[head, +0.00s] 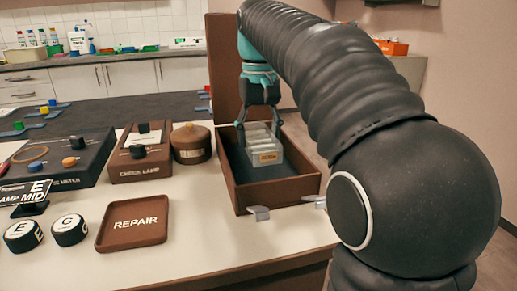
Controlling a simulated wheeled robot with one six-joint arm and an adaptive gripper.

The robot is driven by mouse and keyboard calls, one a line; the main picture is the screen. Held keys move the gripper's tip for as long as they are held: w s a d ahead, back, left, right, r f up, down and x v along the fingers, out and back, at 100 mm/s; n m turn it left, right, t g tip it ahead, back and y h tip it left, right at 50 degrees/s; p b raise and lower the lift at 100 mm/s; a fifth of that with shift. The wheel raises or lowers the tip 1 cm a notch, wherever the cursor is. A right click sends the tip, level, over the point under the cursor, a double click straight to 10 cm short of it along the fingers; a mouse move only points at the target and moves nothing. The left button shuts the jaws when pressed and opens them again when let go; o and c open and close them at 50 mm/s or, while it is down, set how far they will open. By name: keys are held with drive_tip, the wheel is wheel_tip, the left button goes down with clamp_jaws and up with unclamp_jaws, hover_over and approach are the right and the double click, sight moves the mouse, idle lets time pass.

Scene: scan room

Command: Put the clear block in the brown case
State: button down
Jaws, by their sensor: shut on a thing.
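The clear block (260,141), pale and ridged with a small orange-marked label on its front, is between the fingers of my gripper (259,125). My gripper is teal with dark fingers, points down and is shut on the block. The brown case (275,197) is an open, dark-lined box with its tall lid (226,75) standing up at the back. The block appears within the case's opening in this view. I cannot tell whether it touches the case floor.
Metal latches (258,213) stick out at the case's front. White table surface (205,240) is clear in front.

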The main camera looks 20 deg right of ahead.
sight(259, 134)
drive_tip(key=shift+f, duration=1.75)
drive_tip(key=shift+f+b, duration=0.15)
drive_tip(key=shift+b, duration=0.15)
drive_tip(key=shift+c, duration=1.2)
unclamp_jaws()
wheel_tip(259, 134, up, 12)
drive_tip(key=shift+r+p, duration=0.1)
drive_tip(key=shift+p, duration=0.3)
